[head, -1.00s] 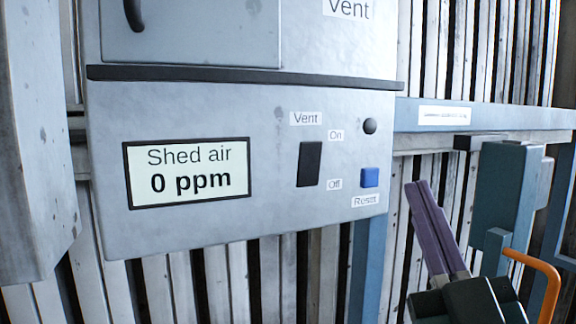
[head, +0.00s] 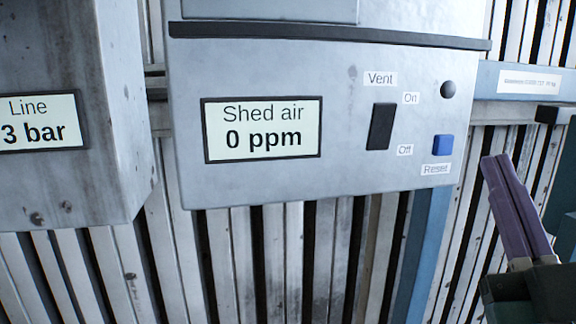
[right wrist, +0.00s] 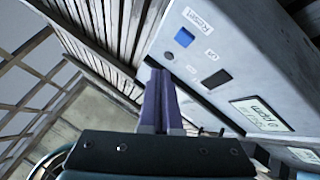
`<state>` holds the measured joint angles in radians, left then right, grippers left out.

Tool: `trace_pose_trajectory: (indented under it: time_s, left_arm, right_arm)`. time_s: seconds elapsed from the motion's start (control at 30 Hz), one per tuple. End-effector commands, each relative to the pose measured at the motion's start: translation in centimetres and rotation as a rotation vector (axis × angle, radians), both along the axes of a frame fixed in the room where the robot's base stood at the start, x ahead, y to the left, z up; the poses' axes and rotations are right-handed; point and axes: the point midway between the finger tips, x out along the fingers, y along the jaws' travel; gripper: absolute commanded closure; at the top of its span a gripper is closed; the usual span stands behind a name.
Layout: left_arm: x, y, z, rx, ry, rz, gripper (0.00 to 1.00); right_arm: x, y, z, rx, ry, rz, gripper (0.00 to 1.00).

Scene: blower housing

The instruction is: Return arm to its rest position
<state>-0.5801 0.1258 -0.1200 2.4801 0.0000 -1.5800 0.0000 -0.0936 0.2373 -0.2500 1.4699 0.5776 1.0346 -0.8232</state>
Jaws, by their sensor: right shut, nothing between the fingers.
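My right gripper (head: 492,165) is at the right side of the head view, with its purple fingers together and nothing between them. It points up, below and right of the grey vent control box (head: 330,185), apart from it in the picture. In the right wrist view the shut fingers (right wrist: 160,75) point up along the box's edge. The box carries a black Vent switch (head: 380,127), a blue Reset button (head: 443,146), a dark round lamp or knob (head: 448,90) and a display (head: 262,129) reading "Shed air 0 ppm". My left gripper is not in view.
A grey housing (head: 75,185) with a "Line 3 bar" display (head: 42,122) hangs at the left. A blue rail (head: 520,85) and a blue post (head: 425,240) stand by the slatted wall (head: 290,260). The space below the vent box looks clear.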

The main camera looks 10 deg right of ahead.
Motion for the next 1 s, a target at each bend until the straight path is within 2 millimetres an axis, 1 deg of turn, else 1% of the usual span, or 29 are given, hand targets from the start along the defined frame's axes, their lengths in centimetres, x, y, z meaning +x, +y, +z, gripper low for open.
trace_pose_trajectory:
  time_s: [0.07, 0.17, 0.2, 0.27, 0.3, 0.37, 0.4, 0.47, 0.5, 0.57, 0.6, 0.67, 0.7, 0.77, 0.8, 0.9, 1.0]
  left_arm:
    - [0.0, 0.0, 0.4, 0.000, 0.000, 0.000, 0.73]
    - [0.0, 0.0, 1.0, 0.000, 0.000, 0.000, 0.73]
    - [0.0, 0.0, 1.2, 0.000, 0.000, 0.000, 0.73]
    - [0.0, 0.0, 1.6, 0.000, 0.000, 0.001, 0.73]
    - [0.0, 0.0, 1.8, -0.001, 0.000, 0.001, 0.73]
    - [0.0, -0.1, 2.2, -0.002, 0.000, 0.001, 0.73]
    - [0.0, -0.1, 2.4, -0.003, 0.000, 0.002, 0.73]
    - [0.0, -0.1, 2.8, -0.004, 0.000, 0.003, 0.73]
    - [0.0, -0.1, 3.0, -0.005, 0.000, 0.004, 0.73]
    - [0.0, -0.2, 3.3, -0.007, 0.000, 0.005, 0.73]
    - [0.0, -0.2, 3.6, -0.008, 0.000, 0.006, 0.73]
    - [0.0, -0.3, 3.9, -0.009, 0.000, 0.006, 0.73]
    - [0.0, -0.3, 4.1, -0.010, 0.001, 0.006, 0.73]
    - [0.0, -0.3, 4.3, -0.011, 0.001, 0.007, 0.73]
    - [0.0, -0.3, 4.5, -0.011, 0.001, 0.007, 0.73]
    - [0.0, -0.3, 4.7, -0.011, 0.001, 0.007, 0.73]
    - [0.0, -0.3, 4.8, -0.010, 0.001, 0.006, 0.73]
  right_arm:
    - [0.7, 1.4, -0.3, 0.006, 0.073, 0.070, 1.00]
    - [1.8, 4.3, -1.5, 0.018, 0.240, 0.206, 1.00]
    - [2.1, 5.5, -2.3, 0.025, 0.324, 0.263, 1.00]
    - [2.2, 7.4, -3.6, 0.034, 0.458, 0.341, 1.00]
    - [2.0, 8.5, -4.6, 0.041, 0.552, 0.384, 1.00]
    - [1.4, 9.8, -6.2, 0.054, 0.695, 0.434, 1.00]
    - [0.7, 10.4, -7.3, 0.064, 0.792, 0.456, 1.00]
    - [-0.6, 11.0, -8.9, 0.084, 0.940, 0.477, 1.00]
    - [-1.6, 11.2, -9.9, 0.099, 1.039, 0.480, 1.00]
    - [-3.6, 11.1, -11.3, 0.127, 1.189, 0.469, 1.00]
    - [-5.0, 10.8, -12.1, 0.148, 1.287, 0.450, 1.00]
    - [-7.5, 10.1, -13.2, 0.186, 1.430, 0.408, 1.00]
    - [-9.1, 9.6, -13.7, 0.214, 1.519, 0.375, 1.00]
    - [-11.6, 8.6, -14.2, 0.257, 1.637, 0.314, 1.00]
    - [-13.2, 8.0, -14.3, 0.286, 1.704, 0.273, 1.00]
    - [-16.4, 6.7, -14.4, 0.346, 1.832, 0.178, 1.00]
    - [-18.4, 5.9, -14.4, 0.385, 1.906, 0.117, 1.00]
